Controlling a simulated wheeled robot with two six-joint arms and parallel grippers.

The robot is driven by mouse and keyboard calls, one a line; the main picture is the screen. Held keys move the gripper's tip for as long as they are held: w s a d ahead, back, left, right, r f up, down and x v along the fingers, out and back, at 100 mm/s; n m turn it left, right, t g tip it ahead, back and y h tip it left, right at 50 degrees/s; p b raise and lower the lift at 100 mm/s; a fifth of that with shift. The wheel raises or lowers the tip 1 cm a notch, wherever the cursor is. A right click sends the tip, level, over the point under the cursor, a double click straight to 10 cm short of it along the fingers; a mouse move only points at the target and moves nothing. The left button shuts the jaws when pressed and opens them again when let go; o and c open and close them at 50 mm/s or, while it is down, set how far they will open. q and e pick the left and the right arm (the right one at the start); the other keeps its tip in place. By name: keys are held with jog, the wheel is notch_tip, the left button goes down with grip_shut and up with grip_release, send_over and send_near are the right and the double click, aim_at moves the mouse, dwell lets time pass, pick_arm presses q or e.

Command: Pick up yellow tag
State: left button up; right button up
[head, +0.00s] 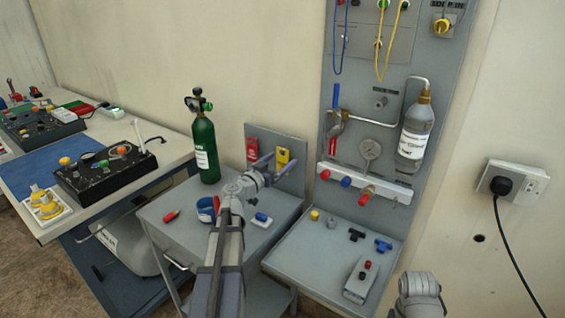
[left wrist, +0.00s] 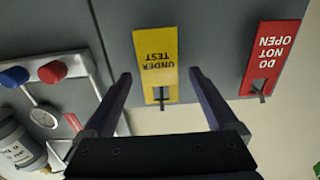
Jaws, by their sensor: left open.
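The yellow tag (head: 283,159) hangs on a small grey upright board (head: 262,133) at the back of the grey cart. In the left wrist view the tag (left wrist: 156,52) reads "UNDER TEST" upside down and hangs from a small hook. My left gripper (head: 277,162) is open and empty in front of the board. In the left wrist view its two fingers (left wrist: 160,76) stand apart, one on each side of the tag's hook end, and I see no contact. My right gripper is not in view; only part of my right arm shows at the bottom right.
A red "DO NOT OPEN" tag (head: 252,149) hangs beside the yellow one. A green cylinder (head: 204,143) stands left of the board. Blue tape (head: 206,209) and small parts lie on the cart. A tall panel (head: 357,105) with a bottle and gauge stands to the right.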

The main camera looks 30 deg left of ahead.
pick_arm(q)
jog(key=shift+c, duration=0.4)
jog(key=c, duration=1.3)
